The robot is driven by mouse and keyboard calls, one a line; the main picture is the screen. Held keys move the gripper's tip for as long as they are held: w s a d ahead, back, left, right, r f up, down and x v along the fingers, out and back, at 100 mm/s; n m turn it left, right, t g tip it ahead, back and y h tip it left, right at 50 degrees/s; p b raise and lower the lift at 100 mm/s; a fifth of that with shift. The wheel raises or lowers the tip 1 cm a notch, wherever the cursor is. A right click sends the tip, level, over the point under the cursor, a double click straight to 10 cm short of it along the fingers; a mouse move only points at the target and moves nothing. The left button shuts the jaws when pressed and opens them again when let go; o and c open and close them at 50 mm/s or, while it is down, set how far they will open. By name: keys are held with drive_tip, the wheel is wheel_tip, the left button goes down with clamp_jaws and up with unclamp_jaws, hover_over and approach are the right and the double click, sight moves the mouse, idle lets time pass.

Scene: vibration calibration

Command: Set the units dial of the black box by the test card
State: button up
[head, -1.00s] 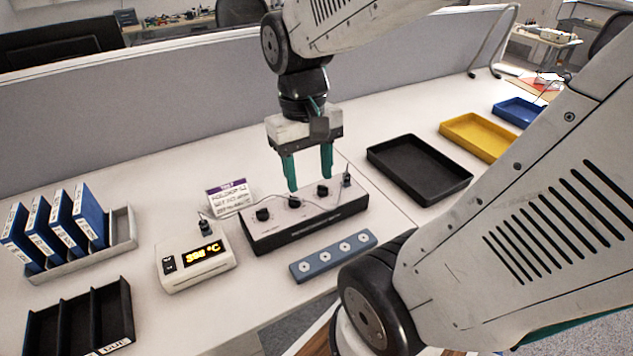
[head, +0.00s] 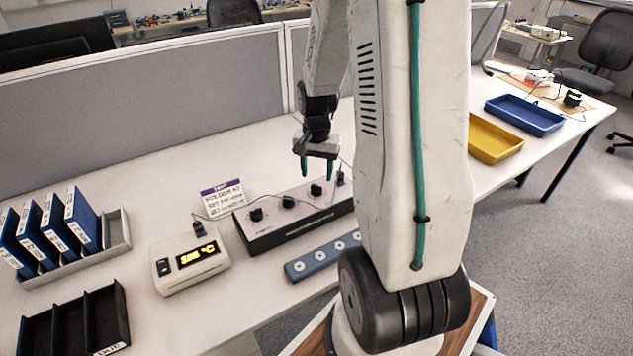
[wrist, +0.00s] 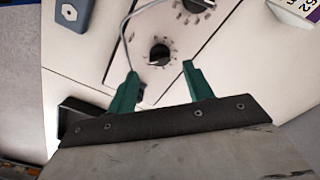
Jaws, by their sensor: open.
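The black box (head: 290,222) has a pale top with three black dials in a row and a dark front. The test card (head: 225,197), white with a purple header, stands behind its left end; its small text is hard to read. My gripper (head: 317,170) is open and empty above the rightmost dial (head: 316,189). In the wrist view, my gripper (wrist: 160,70) points at that dial (wrist: 160,55), which shows between and just beyond the fingertips with tick marks around it. I cannot tell whether the fingers touch it. Another dial (wrist: 194,4) shows at the top edge.
A cable runs from the display unit (head: 192,262), with orange digits and °C, to a plug (head: 340,178) beside the rightmost dial. A blue bar (head: 305,268) lies in front. Blue binders (head: 82,218) stand left; yellow (head: 494,140) and blue (head: 524,115) trays lie right.

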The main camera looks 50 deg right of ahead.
sight(317, 189)
drive_tip(key=shift+f, duration=2.2)
drive_tip(key=c, duration=1)
drive_tip(key=n, duration=0.5)
drive_tip(key=shift+n, duration=0.4)
drive_tip(key=n, duration=0.5)
drive_tip(key=shift+n, duration=0.4)
